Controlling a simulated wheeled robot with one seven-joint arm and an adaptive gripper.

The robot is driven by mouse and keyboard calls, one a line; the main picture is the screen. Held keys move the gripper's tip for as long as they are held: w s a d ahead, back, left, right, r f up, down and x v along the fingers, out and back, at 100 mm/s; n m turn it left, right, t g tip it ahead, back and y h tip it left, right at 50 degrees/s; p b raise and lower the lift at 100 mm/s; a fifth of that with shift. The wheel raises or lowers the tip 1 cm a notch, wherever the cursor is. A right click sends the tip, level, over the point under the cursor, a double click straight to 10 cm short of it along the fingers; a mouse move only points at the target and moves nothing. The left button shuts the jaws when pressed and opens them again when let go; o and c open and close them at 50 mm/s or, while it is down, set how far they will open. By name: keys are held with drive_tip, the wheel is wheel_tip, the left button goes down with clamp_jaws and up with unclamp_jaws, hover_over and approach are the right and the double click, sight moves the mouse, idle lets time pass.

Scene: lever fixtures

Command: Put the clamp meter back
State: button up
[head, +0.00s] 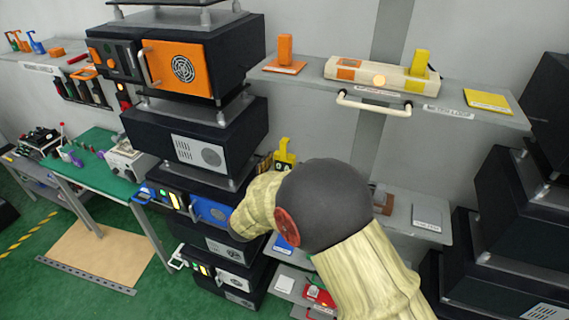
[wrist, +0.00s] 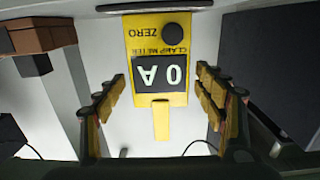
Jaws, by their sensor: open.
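The clamp meter (wrist: 157,45) is a yellow box in the upper middle of the wrist view. It shows a dark display reading "0 A", a dark round knob marked ZERO, and a narrow yellow tab pointing toward my gripper; its lettering is upside down. My gripper (wrist: 161,78) is open, with its yellow-and-black fingers left and right of the meter and visible gaps on both sides. In the head view my arm hides most of the gripper. A yellow piece (head: 284,153) shows just above my forearm; I cannot tell for sure if it is the meter.
A wall shelf (head: 460,92) carries an orange block (head: 284,50), a cream unit (head: 375,74) with an upright yellow piece (head: 420,63), and a bare yellow pad (head: 488,100). A white bar handle (head: 373,105) juts from its front. Dark equipment stacks stand left and right.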

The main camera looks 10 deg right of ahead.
drive_tip(key=b+v, duration=0.1)
drive_tip(key=v, duration=1)
drive_tip(key=w+a+r+n+y, duration=0.2)
drive_tip(key=w+a+r+y, duration=0.1)
drive_tip(key=r+y, duration=0.45)
drive_tip(key=s+a+r+n+g+y, duration=0.1)
drive_tip(key=s+a+r+n+y, duration=0.15)
drive_tip(key=s+r+y, duration=0.35)
drive_tip(key=s+d+f+n+g+h, duration=0.1)
drive_tip(key=s+d, duration=0.3)
drive_tip(key=s, duration=0.5)
drive_tip(key=s+d+f+g+h, duration=0.1)
drive_tip(key=s+d+f+g, duration=0.2)
drive_tip(key=s, duration=0.6)
drive_tip(key=s+d+f+n+g+h, duration=0.1)
drive_tip(key=s+d, duration=0.4)
drive_tip(key=s, duration=0.5)
drive_tip(key=f+g, duration=0.1)
drive_tip(key=g, duration=0.1)
drive_tip(key=shift+d+f+n+g, duration=0.25)
drive_tip(key=shift+d+n+g, duration=0.05)
drive_tip(key=shift+d+n, duration=0.05)
drive_tip(key=shift+s, duration=0.1)
wheel_tip(320, 180, down, 20)
drive_tip(key=b, duration=1.9)
drive_tip(key=shift+r+b, duration=0.2)
drive_tip(key=shift+b, duration=0.2)
